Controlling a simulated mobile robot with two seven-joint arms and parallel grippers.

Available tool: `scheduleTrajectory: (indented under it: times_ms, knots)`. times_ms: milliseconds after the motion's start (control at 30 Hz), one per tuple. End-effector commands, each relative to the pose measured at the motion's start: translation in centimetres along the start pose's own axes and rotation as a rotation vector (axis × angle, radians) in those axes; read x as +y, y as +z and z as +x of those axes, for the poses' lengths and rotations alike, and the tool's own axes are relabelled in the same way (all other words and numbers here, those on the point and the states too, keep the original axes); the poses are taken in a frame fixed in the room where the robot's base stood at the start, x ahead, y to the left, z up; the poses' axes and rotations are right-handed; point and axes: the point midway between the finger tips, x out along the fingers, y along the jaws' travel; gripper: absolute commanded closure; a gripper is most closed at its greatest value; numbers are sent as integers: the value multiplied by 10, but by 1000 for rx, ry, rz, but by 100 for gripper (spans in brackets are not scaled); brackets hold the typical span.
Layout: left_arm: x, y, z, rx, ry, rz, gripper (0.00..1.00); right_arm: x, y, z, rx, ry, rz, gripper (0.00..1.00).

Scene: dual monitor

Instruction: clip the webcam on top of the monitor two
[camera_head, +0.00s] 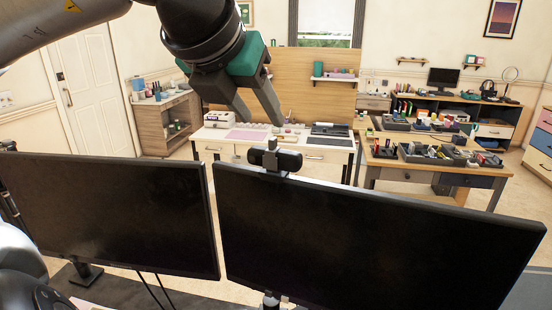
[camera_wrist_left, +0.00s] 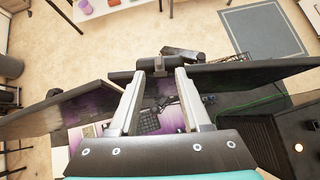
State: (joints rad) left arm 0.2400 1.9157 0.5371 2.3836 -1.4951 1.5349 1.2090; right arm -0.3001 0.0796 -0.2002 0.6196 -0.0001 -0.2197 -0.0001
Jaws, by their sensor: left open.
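The webcam (camera_head: 275,158), a black bar with a clip and a small stub on top, sits at the top edge of the right-hand monitor (camera_head: 365,235), near its left end. It also shows just beyond the fingertips in the left wrist view (camera_wrist_left: 151,63). The left-hand monitor (camera_head: 110,215) stands beside it with a narrow gap between. My left gripper (camera_head: 265,120) is open and empty, its fingers pointing down just above the webcam in the picture. In the left wrist view its two fingers (camera_wrist_left: 159,74) are spread apart. My right gripper is not in view.
A white desk (camera_head: 325,141) and a wooden workbench (camera_head: 395,172) crowded with trays stand beyond the monitors. Cables hang between the monitors. A keyboard (camera_wrist_left: 149,121) lies below in the left wrist view. The air above the right-hand monitor's right half is clear.

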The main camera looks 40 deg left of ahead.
Motion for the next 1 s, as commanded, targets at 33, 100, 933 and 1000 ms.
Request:
scheduleTrajectory:
  times_ms: [33, 100, 933, 1000]
  knots:
    - [0, -1, 9, 5, -1, 0, 52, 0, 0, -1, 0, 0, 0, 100]
    - [0, 0, 18, 4, -1, 0, 52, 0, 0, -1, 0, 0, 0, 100]
    - [3, 0, 80, -1, -1, -2, 52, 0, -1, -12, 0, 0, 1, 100]
    - [3, 0, 80, -1, -1, -2, 52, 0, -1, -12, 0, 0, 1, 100]
